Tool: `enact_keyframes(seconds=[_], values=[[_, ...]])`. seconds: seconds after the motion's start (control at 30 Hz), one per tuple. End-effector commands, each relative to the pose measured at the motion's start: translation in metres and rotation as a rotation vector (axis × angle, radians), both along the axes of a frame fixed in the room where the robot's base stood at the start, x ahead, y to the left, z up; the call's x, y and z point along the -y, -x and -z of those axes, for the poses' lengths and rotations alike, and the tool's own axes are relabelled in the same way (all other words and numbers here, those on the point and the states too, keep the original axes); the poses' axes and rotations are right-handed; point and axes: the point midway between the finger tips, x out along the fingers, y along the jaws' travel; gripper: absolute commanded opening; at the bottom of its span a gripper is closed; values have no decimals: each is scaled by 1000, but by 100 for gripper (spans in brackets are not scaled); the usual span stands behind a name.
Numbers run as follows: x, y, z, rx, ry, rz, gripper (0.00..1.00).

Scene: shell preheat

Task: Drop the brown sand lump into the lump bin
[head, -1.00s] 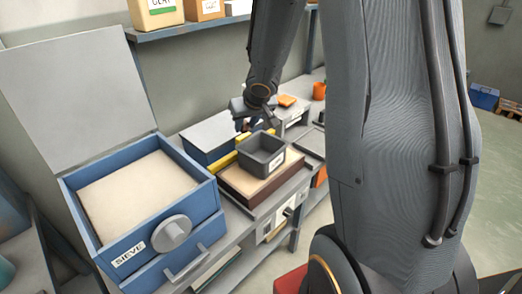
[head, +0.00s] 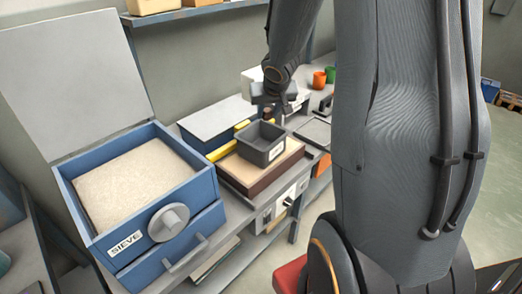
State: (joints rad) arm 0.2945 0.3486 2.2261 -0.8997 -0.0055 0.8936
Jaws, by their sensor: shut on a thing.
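My gripper (head: 279,114) points down just behind the rear rim of the small grey bin (head: 264,151), slightly right of its middle. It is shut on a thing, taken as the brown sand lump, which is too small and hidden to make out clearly.
The blue sieve box (head: 206,190) of pale sand stands at left, lid up. A grey-topped blue case (head: 214,115) and yellow bar (head: 222,151) lie beside the bin. Orange (head: 319,79) and green cups stand behind. A shelf (head: 190,14) hangs above.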

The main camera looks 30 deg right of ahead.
Motion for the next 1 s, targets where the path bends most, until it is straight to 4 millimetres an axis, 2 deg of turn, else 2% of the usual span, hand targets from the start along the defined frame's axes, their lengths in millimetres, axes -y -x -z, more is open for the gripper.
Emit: enact_keyframes(seconds=[0.03,0.17,0.5,0.53,0.63,1.0], values=[[0,-1,8,1,1,-1,7],[0,-1,14,1,1,-1,7],[0,0,14,1,0,0,7],[0,0,14,1,0,0,36],[0,0,14,1,1,-1,53],[0,2,11,1,1,-1,53]])
